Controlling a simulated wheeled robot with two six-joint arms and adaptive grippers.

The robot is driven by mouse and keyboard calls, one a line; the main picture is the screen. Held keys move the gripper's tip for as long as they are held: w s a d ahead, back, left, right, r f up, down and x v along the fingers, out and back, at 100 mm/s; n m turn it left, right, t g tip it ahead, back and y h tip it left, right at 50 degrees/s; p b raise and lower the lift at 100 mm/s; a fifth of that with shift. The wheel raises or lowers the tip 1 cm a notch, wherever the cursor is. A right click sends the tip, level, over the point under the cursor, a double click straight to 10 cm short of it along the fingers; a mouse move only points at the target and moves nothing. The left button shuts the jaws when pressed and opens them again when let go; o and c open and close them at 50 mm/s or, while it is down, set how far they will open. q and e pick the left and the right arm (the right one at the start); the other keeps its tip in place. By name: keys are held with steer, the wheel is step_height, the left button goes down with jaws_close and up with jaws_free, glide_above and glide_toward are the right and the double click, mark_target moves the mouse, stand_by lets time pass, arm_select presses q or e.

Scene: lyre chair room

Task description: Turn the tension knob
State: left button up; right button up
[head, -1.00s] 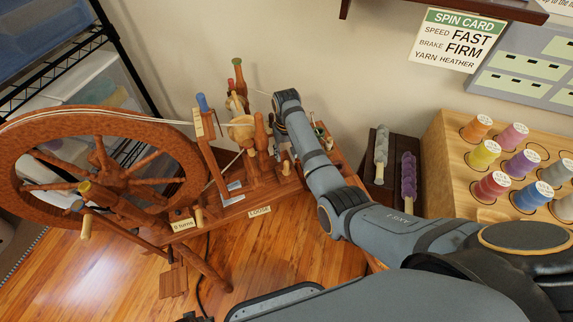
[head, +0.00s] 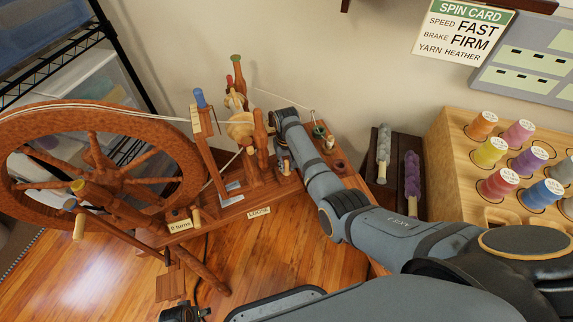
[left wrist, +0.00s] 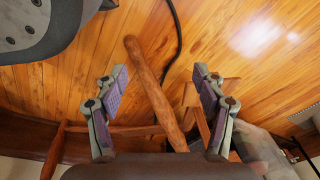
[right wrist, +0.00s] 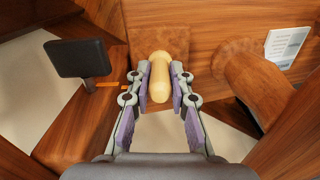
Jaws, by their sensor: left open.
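A pale wooden knob (right wrist: 159,82) sticks out from a wooden block of the spinning wheel in the right wrist view. My right gripper (right wrist: 160,72) has its fingers close along both sides of it and appears shut on it. In the head view this gripper (head: 284,164) is low beside the wheel's right post and hides the knob. A "LOOSE" label (head: 259,211) is on the base's front edge. A "0 turns" label (head: 180,225) stands beside a small peg (head: 196,217). My left gripper (left wrist: 160,72) is open and empty above the floor and a wooden leg.
The big drive wheel (head: 92,132) fills the left. A dark-headed part (right wrist: 78,58) stands left of my right gripper. A spool rack (head: 452,150) is at right. The spin card (head: 463,32) reads speed fast, brake firm, yarn heather.

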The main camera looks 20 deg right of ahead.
jaws_close()
arm_select(q)
steer(key=shift+s, duration=0.1)
arm_select(e)
steer(key=shift+r+m+p, duration=0.15)
steer(key=shift+m+p, duration=0.35)
steer(key=shift+p, duration=0.2)
steer(key=m+p, duration=0.2)
steer(key=shift+m, duration=0.3)
arm_select(q)
steer(key=s+a+f+p, duration=0.1)
steer(key=s+f, duration=0.2)
steer(key=s, duration=0.4)
steer(key=shift+s, duration=0.15)
arm_select(e)
steer(key=shift+m, duration=1.1)
